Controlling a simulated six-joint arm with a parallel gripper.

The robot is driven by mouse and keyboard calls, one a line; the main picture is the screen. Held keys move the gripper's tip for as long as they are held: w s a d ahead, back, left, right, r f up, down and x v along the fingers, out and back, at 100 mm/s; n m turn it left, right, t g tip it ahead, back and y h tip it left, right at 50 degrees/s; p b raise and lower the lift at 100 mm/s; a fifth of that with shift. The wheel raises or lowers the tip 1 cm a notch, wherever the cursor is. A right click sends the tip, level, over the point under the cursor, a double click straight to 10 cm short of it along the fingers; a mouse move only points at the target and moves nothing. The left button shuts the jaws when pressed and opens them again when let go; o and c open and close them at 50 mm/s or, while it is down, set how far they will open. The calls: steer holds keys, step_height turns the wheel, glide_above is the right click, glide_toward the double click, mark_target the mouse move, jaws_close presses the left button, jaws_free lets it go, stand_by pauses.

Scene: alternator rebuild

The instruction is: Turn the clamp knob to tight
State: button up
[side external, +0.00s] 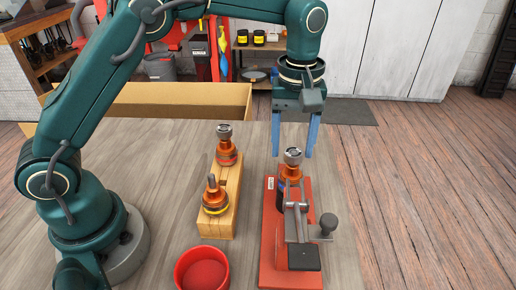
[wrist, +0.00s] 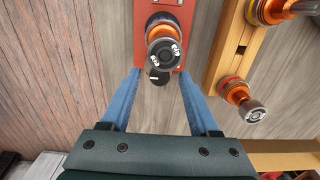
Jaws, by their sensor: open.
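The clamp knob (side external: 328,221) is a dark grey knob on the right side of the red fixture (side external: 272,235), beside a grey metal clamp arm (side external: 296,215). I cannot make it out in the wrist view. An orange and copper rotor with a silver end (side external: 292,160) stands upright at the far end of the fixture; it also shows in the wrist view (wrist: 164,53). My gripper (side external: 294,152) is open and empty, its blue fingers pointing down above and around the line of that rotor. In the wrist view the rotor's end lies between and just beyond the fingertips (wrist: 158,72).
A wooden block (side external: 223,200) left of the fixture holds two similar upright rotors (side external: 226,150). A red bowl (side external: 203,268) stands at the front. A cardboard box (side external: 170,100) is behind the grey table (side external: 175,170). The table's right edge is close to the knob.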

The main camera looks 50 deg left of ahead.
jaws_close()
steer(key=shift+m, duration=0.3)
steer(key=m, duration=0.4)
steer(key=shift+m, duration=2.1)
jaws_free()
